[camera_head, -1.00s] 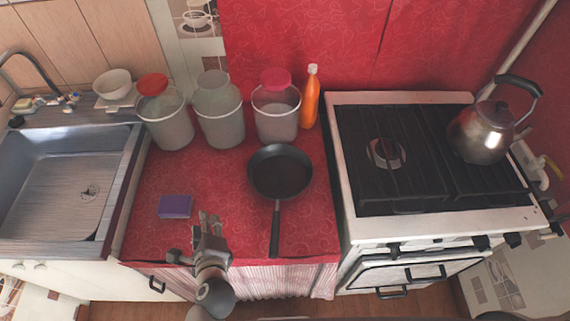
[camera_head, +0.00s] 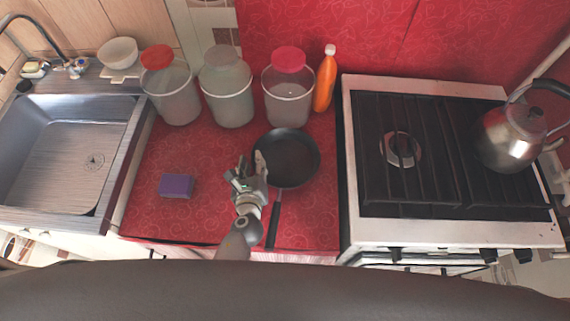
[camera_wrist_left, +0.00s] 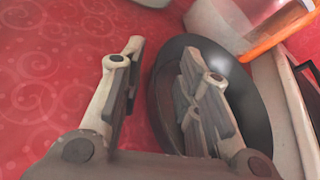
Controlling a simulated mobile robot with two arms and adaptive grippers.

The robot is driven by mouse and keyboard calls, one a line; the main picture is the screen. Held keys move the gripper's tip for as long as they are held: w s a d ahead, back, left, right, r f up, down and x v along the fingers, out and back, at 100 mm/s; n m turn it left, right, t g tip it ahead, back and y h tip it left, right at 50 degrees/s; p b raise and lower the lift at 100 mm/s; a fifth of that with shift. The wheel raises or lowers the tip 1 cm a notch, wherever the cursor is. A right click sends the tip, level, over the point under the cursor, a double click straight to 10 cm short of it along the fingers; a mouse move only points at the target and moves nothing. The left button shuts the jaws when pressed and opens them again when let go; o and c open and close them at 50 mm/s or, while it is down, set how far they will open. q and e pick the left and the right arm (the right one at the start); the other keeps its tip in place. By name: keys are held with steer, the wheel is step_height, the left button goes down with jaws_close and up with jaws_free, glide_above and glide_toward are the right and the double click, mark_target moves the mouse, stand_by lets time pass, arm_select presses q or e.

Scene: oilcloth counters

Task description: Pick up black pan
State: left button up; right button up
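The black pan (camera_head: 292,160) lies on the red counter, its handle (camera_head: 273,222) pointing toward the front edge. My left gripper (camera_head: 249,168) is at the pan's left rim, above the counter. In the left wrist view, the gripper (camera_wrist_left: 162,55) is open with nothing held. One finger is over the red cloth and the other over the inside of the pan (camera_wrist_left: 250,95), so the rim shows between them. I cannot tell whether either finger touches the pan. My right gripper is not in view.
Several lidded containers (camera_head: 227,95) and an orange bottle (camera_head: 325,82) stand behind the pan. A purple sponge-like block (camera_head: 176,186) lies to the left on the red counter (camera_head: 215,205). The sink (camera_head: 65,150) is left; the stove (camera_head: 435,150) with a kettle (camera_head: 510,138) is right.

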mark_target(253, 158)
arm_select(q)
steer(key=shift+x, duration=1.25)
steer(key=shift+w+f, duration=0.1)
steer(key=shift+w, duration=0.2)
steer(key=shift+c, duration=1.5)
jaws_close()
steer(key=shift+w, duration=0.1)
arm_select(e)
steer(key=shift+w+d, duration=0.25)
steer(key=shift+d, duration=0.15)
